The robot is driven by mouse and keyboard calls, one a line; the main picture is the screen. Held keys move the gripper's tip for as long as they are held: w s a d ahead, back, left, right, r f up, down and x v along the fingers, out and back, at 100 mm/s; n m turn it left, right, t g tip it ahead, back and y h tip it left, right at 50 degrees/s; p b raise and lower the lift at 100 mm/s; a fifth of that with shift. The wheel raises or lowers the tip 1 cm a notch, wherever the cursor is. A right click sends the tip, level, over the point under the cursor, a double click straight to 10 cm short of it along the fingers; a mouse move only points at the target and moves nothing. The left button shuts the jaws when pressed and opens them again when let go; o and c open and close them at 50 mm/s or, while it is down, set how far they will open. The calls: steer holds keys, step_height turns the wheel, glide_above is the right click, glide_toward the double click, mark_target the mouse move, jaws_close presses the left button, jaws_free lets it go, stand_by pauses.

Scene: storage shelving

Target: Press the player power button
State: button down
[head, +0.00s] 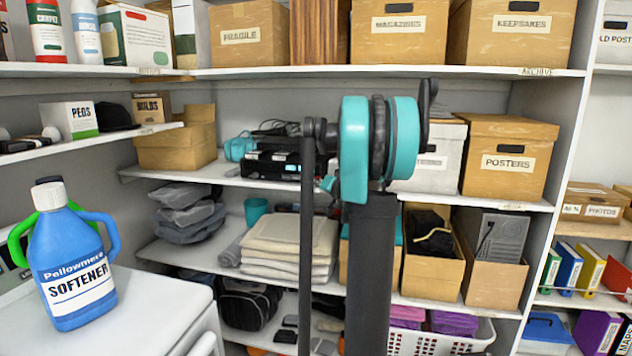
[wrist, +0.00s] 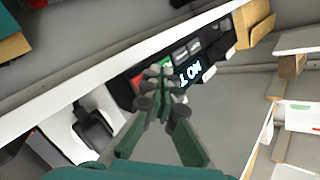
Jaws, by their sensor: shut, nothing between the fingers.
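The player (head: 272,165) is a black box on the middle shelf in the head view, just left of my arm, which hides its right part. In the wrist view the player (wrist: 215,52) shows its front on a slant, with a lit display (wrist: 189,74) whose visible letters end in "ON". A green patch (wrist: 166,62) and a red patch show on its front, left of the display. My gripper (wrist: 160,78) is shut and empty, its fingertips in front of the player by the green patch. They partly cover it, and I cannot tell whether they touch. I cannot make out the fingertips in the head view.
Cables lie on top of the player. A cardboard box (head: 178,140) stands left of it, and a white box and a "POSTERS" box (head: 507,157) stand right. The upper shelf (head: 400,71) runs above. A blue softener jug (head: 70,260) stands on the white surface at front left.

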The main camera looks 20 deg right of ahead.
steer(key=shift+s+a, duration=0.7)
steer(key=shift+s, duration=0.35)
steer(key=shift+s+a, duration=0.7)
steer(key=shift+s, duration=0.35)
steer(key=s+a+f+n+g+y, duration=0.2)
steer(key=s+a+f+n+g, duration=0.35)
steer(key=s+a+f, duration=1)
steer(key=s+f+g+h, duration=0.2)
steer(key=s+f, duration=0.4)
steer(key=s, duration=0.5)
steer(key=s+f+g+h, duration=0.3)
steer(key=s+f, duration=0.3)
steer(key=s, duration=0.6)
steer(key=shift+d+g, duration=0.4)
steer(key=shift+g, duration=0.25)
steer(key=shift+m, duration=0.25)
